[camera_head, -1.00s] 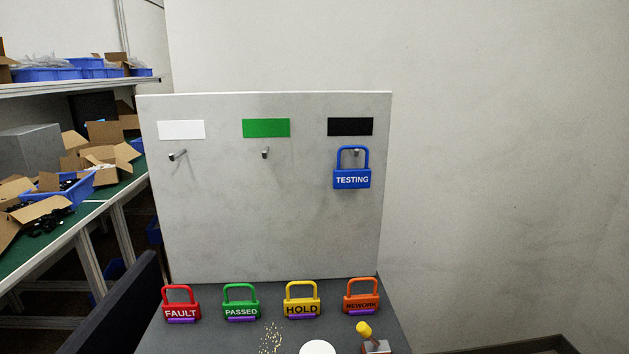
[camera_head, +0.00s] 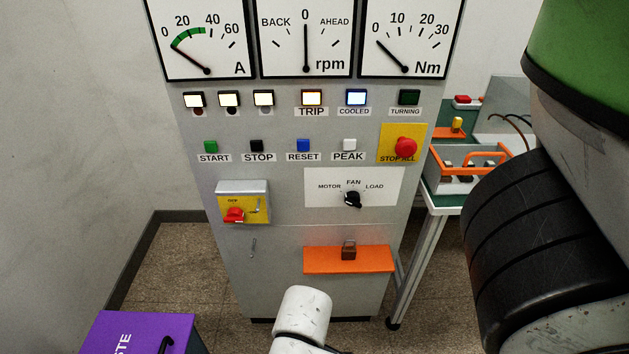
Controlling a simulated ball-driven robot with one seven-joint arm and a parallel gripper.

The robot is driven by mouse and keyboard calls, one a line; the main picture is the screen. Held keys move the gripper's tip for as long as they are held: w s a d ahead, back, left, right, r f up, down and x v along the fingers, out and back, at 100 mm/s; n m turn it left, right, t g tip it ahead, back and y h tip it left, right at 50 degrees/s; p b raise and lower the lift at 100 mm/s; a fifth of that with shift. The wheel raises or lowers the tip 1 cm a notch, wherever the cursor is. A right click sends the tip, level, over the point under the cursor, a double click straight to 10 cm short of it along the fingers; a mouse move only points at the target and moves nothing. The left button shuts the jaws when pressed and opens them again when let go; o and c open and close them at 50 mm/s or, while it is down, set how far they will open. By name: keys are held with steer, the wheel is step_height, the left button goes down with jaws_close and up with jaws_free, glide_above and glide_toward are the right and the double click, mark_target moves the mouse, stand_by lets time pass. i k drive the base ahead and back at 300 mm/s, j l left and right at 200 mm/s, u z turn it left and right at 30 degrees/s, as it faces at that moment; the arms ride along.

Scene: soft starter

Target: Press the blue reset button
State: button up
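White and dark parts of my own body show at the bottom middle and right. My gripper is not in view, so its place relative to the button cannot be told.
A green START button (camera_head: 210,146) and a red STOP ALL knob (camera_head: 405,147) share the row. The TRIP lamp (camera_head: 312,98) and COOLED lamp (camera_head: 356,97) are lit. An orange shelf (camera_head: 348,260) juts out below. A purple bin (camera_head: 135,333) stands front left.

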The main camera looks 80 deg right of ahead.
mark_target(303, 144)
steer(key=z, duration=1.4)
